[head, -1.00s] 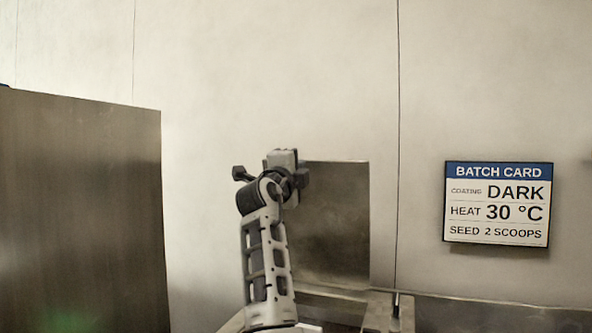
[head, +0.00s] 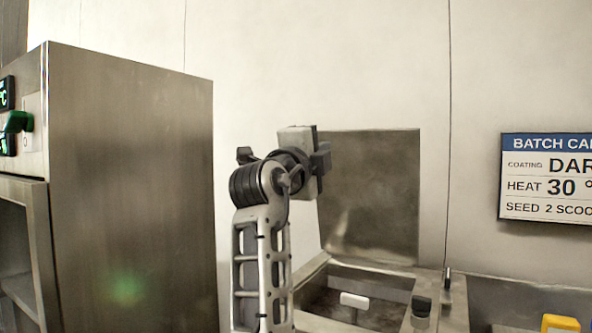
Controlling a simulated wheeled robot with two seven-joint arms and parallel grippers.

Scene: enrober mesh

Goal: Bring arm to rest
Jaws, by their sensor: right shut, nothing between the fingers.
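My right arm rises from the bottom middle of the head view. Its gripper (head: 318,158) is at the top of the arm, raised in front of an upright steel panel (head: 372,190). The fingers look closed and hold nothing. My left gripper is not in the view.
A tall steel cabinet (head: 130,180) with a green switch (head: 17,122) and small displays stands at the left. Below the panel is an open steel bin (head: 330,298) with a white handle (head: 354,300) in it. A batch card (head: 548,178) hangs on the wall; a yellow object (head: 561,323) is at lower right.

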